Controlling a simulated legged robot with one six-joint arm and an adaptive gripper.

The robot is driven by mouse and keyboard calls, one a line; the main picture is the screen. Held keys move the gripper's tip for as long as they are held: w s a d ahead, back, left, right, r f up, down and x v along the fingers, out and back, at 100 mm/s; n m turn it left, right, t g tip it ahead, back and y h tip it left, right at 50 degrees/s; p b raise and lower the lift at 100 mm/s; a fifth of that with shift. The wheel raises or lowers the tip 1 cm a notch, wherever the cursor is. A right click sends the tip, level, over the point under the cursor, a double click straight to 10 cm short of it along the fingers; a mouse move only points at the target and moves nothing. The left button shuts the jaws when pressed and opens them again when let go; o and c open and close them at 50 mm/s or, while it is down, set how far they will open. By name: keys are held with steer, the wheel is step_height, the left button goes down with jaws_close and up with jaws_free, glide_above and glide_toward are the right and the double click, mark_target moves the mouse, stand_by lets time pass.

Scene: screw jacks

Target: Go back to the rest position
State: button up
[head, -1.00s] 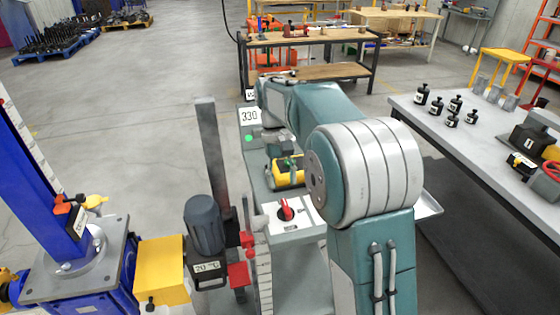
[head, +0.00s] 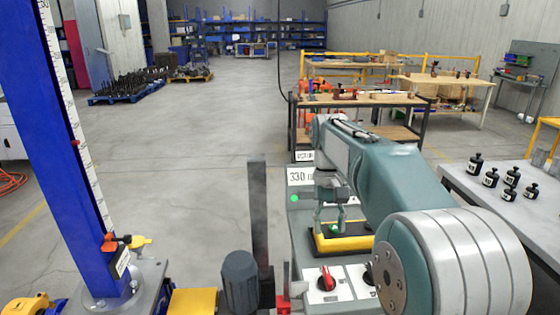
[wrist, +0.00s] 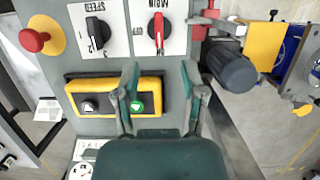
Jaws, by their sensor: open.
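My gripper (head: 331,218) is open and empty in the head view, above the yellow and black button box on the grey control panel (head: 350,276). In the wrist view my gripper (wrist: 160,98) has its two fingers apart. They reach over the edge of the yellow button box (wrist: 84,90). The left finger is beside the green button (wrist: 137,105), which shows between the fingers; whether it touches anything I cannot tell. A black button (wrist: 90,104) is on the box's left part. My upper arm hides part of the panel in the head view.
The panel also has a red mushroom button (wrist: 34,40), a red rotary switch (wrist: 158,32) and a black speed knob (wrist: 97,34). A dark motor (head: 240,284) and a blue screw-jack column (head: 62,150) stand left. A grey table (head: 500,215) with black weights is right.

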steer(key=s+f+t, duration=0.2)
steer(key=s+t, duration=0.2)
steer(key=s, duration=0.7)
steer(key=s+f+t, duration=0.1)
steer(key=s+t, duration=0.3)
steer(key=s, duration=0.7)
steer(key=shift+s+f+t, duration=0.35)
steer(key=shift+s+t, duration=0.05)
